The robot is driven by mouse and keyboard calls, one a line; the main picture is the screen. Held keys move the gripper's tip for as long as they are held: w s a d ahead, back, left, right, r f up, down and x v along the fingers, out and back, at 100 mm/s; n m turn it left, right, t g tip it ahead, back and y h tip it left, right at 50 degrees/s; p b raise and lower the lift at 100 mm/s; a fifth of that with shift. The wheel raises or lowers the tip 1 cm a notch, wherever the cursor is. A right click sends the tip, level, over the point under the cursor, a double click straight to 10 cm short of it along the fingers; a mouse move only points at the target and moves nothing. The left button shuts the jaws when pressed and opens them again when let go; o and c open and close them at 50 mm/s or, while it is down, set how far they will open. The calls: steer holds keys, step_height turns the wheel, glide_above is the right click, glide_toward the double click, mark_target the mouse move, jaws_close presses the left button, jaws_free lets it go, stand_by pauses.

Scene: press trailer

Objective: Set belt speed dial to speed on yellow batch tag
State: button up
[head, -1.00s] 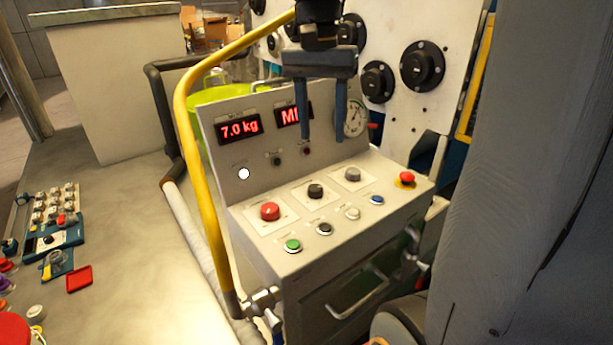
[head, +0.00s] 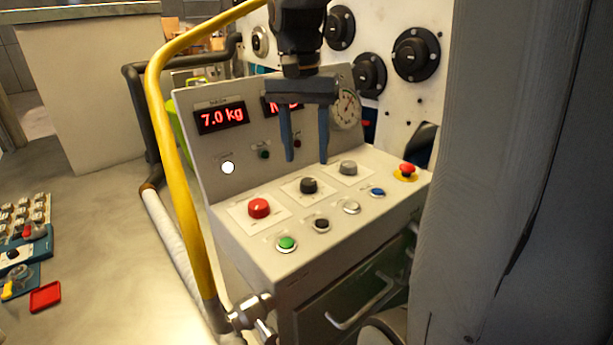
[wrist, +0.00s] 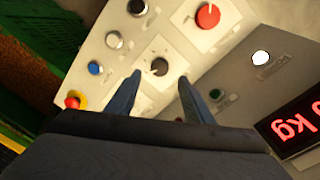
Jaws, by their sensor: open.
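The control box (head: 250,235) has a sloped top with three knobs on white plates: a red one (head: 259,208), a black one (head: 309,186) and a grey one (head: 348,168). Which is the belt speed dial cannot be read. My gripper (head: 307,160) is open and empty, pointing down above the box near the black knob. In the wrist view the black knob (wrist: 159,66) lies ahead, between the open fingertips (wrist: 160,76) and apart from them. The red knob (wrist: 208,15) is beyond it. No yellow batch tag can be made out.
A red-lit display (head: 221,117) reads 7.0 kg; my gripper partly covers another. Green (head: 286,243), black, white and blue buttons line the front, with a red emergency stop (head: 407,170) at right. A yellow pipe (head: 176,150) rises at left. A grey post (head: 500,180) blocks the right.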

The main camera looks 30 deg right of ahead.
mark_target(308, 181)
steer(key=shift+s+d+f+p, duration=0.1)
steer(key=shift+f+p, duration=0.15)
steer(key=shift+f, duration=1.3)
steer(key=shift+s+d+f+p, duration=0.1)
steer(key=shift+f+p, duration=0.1)
steer(key=shift+f, duration=1.3)
steer(key=c, duration=1)
